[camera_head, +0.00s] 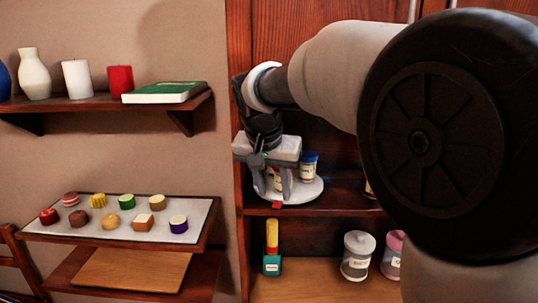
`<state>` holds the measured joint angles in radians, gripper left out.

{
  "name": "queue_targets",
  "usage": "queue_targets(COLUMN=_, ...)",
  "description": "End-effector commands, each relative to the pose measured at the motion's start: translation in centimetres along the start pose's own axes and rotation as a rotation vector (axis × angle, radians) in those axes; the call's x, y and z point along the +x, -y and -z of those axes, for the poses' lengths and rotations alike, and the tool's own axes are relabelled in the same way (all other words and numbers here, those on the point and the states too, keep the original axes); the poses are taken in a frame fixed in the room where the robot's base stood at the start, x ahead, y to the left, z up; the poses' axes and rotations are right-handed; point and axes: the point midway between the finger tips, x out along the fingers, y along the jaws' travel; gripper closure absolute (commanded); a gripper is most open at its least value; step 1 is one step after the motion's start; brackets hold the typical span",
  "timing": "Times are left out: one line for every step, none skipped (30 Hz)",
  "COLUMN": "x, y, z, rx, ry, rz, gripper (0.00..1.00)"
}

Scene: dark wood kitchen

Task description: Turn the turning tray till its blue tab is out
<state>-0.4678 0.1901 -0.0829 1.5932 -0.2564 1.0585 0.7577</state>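The turning tray (312,190) is a pale round disc on the cabinet's middle shelf. A red tab (277,205) shows at its front edge; no blue tab is in sight. A jar with a blue lid (309,166) stands on the tray, right of my gripper. My gripper (274,192) points down over the tray's front left part, its two fingers apart. A pale jar with a label (275,180) shows between the fingers; I see no clear contact with it. My gripper and arm hide the rest of the tray's left and back.
The upright cabinet side (239,215) is close left of my gripper. A sweets tray (60,226) and an upper shelf (75,104) are at left.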

Motion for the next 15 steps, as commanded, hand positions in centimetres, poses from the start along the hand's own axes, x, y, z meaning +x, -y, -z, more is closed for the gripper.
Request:
queue_targets(x=-1.5, y=0.1, z=0.1, rx=0.000, ry=-0.004, rz=0.004, gripper=0.64)
queue_targets(x=-2.3, y=0.1, z=0.1, rx=0.000, ry=-0.005, rz=0.005, gripper=0.64)
queue_targets(x=-3.3, y=0.1, z=0.1, rx=-0.001, ry=-0.004, rz=0.004, gripper=0.64)
queue_targets(x=-4.0, y=0.1, z=0.1, rx=-0.001, ry=-0.004, rz=0.005, gripper=0.64)
queue_targets(x=-4.8, y=0.1, z=0.1, rx=-0.001, ry=-0.005, rz=0.005, gripper=0.64)
queue_targets(x=-5.8, y=0.1, z=0.1, rx=-0.001, ry=-0.004, rz=0.004, gripper=0.64)
queue_targets(x=-6.5, y=0.1, z=0.1, rx=-0.001, ry=-0.005, rz=0.005, gripper=0.64)
queue_targets(x=-7.2, y=0.1, z=0.1, rx=-0.001, ry=-0.004, rz=0.004, gripper=0.64)
queue_targets(x=-8.2, y=0.1, z=0.1, rx=-0.001, ry=-0.003, rz=0.004, gripper=0.64)
queue_targets(x=-8.9, y=0.1, z=0.1, rx=-0.001, ry=-0.004, rz=0.005, gripper=0.64)
queue_targets(x=-9.5, y=0.1, z=0.1, rx=-0.001, ry=-0.003, rz=0.004, gripper=0.64)
queue_targets(x=-10.3, y=0.1, z=0.1, rx=-0.001, ry=-0.004, rz=0.004, gripper=0.64)
queue_targets(x=-10.8, y=0.1, z=0.1, rx=-0.001, ry=-0.003, rz=0.004, gripper=0.64)
queue_targets(x=-11.3, y=0.1, z=0.0, rx=-0.001, ry=-0.003, rz=0.004, gripper=0.64)
queue_targets(x=-11.9, y=0.1, z=0.1, rx=-0.001, ry=-0.002, rz=0.003, gripper=0.64)
